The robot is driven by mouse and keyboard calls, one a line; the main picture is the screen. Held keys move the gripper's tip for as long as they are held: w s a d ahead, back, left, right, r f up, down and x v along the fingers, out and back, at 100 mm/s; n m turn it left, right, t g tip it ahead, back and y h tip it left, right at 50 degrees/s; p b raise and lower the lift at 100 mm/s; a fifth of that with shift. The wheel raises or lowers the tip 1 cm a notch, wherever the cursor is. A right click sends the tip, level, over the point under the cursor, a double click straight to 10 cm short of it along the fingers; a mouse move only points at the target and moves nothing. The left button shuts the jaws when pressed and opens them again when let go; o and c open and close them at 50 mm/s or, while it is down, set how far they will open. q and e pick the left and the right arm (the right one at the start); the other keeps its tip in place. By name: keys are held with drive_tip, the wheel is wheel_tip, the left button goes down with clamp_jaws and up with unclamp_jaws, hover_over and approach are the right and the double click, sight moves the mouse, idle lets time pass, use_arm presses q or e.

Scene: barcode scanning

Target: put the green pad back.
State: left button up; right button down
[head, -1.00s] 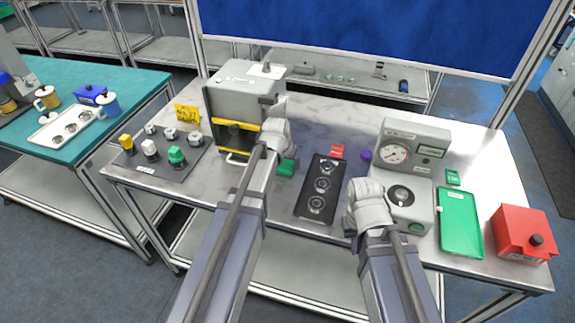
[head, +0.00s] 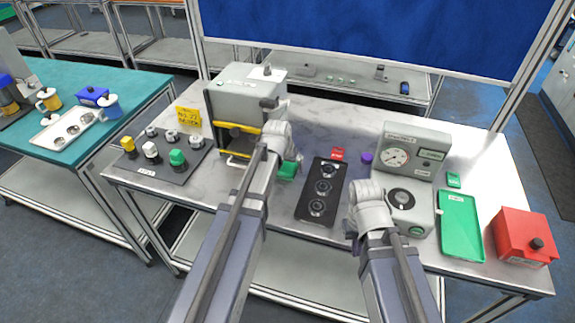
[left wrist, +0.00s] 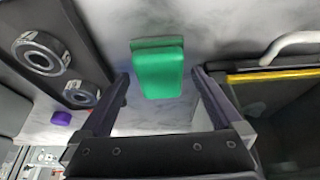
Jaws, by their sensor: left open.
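A small green pad (head: 289,170) lies on the grey marbled table, just right of the grey machine's yellow-edged opening. My left gripper is right over it in the head view, its fingertips mostly hidden by my own arm. In the left wrist view, the green pad (left wrist: 158,74) shows between the two spread fingers of my left gripper (left wrist: 160,80), with a gap on each side. That gripper is open and empty. My right gripper (head: 368,200) is in front of the gauge box; its fingers are hidden.
The grey machine (head: 240,100) stands left of the pad. A black panel with round dials (head: 322,190) lies to the right. Further right are the gauge box (head: 412,150), a green tray (head: 461,228) and a red box (head: 522,235). A dark button board (head: 160,160) is at left.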

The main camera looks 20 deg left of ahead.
use_arm(q)
drive_tip(key=p+v, duration=1)
drive_tip(key=v, duration=0.2)
drive_tip(key=s+d+f+m+g, duration=0.1)
drive_tip(key=s+d+g, duration=0.1)
drive_tip(key=s+d, duration=0.5)
drive_tip(key=s+d+m+g+y, duration=0.1)
drive_tip(key=s+d+m+g, duration=0.1)
drive_tip(key=s+d, duration=0.5)
drive_tip(key=s+g, duration=0.1)
drive_tip(key=s, duration=0.3)
drive_tip(key=shift+s+f+y, duration=0.3)
drive_tip(key=shift+s+f, duration=0.1)
drive_tip(key=shift+f, duration=0.1)
wheel_tip(320, 180, down, 4)
drive_tip(key=b, duration=0.3)
